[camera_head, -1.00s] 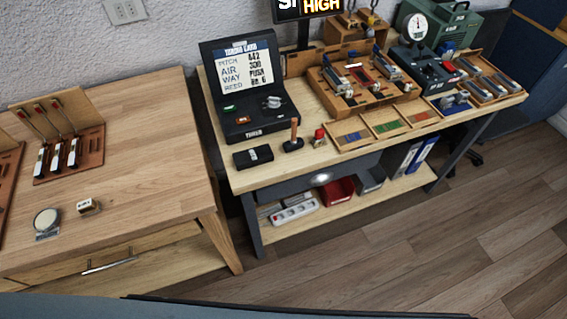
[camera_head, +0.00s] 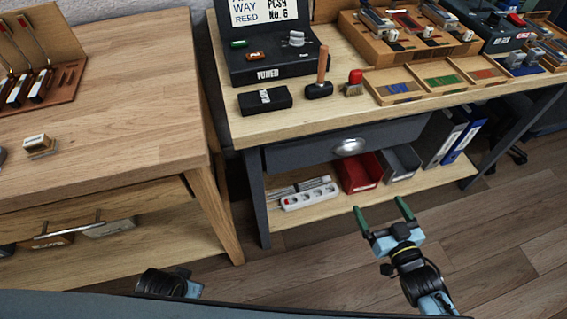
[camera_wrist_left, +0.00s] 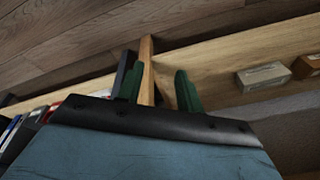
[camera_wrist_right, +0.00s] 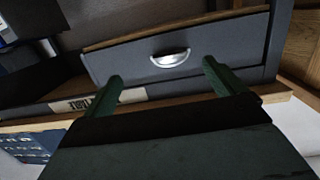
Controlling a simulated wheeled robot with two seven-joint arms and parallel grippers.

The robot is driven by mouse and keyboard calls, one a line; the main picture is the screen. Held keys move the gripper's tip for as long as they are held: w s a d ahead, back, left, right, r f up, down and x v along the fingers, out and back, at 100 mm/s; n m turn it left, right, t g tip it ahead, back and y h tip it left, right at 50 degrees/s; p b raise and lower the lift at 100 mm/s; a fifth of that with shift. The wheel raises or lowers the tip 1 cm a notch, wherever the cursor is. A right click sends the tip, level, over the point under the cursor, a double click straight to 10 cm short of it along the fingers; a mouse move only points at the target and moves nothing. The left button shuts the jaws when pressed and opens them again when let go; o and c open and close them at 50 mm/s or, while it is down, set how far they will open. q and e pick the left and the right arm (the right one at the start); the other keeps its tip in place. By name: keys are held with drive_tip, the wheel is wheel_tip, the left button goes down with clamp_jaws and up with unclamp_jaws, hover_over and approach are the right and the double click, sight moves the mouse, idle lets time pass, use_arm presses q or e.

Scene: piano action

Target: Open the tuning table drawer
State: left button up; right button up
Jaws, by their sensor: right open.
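The tuning table drawer (camera_head: 310,151) is a dark grey front under the right table's top, with a silver cup handle (camera_head: 348,147). It looks shut. My right gripper (camera_head: 382,207) is open and empty, below and to the right of the handle, apart from it. In the right wrist view the handle (camera_wrist_right: 170,58) shows beyond and between the two green fingers, with the drawer front (camera_wrist_right: 220,42) around it. My left gripper shows its fingers in the left wrist view (camera_wrist_left: 160,82), open and empty; in the head view its fingers are hidden.
The tuning table top (camera_head: 250,131) carries a black box (camera_head: 265,100), a hammer (camera_head: 319,85) and trays. A lower shelf (camera_head: 400,190) holds a power strip (camera_head: 309,196), bins and binders. A wooden table (camera_head: 110,130) stands at left. The floor in front is clear.

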wheel_tip(320, 180, up, 2)
drive_tip(key=t+y+b, duration=0.1)
drive_tip(key=b, duration=0.4)
approach(353, 153)
drive_tip(key=shift+n, duration=0.3)
drive_tip(key=x, duration=0.6)
drive_tip(key=shift+w, duration=0.35)
use_arm(q)
drive_tip(key=w+d+r, duration=0.1)
drive_tip(key=d+r, duration=0.2)
drive_tip(key=r, duration=0.7)
drive_tip(key=shift+w+d+r+t+h, duration=0.2)
drive_tip(key=shift+d+t+h, duration=0.1)
drive_tip(key=shift+d+t, duration=0.1)
use_arm(e)
drive_tip(key=shift+w+a, duration=0.25)
drive_tip(key=shift+w, duration=0.25)
drive_tip(key=shift+c, duration=0.2)
drive_tip(key=c, duration=1.1)
use_arm(q)
drive_tip(key=shift+w, duration=0.1)
use_arm(e)
drive_tip(key=shift+s, duration=0.15)
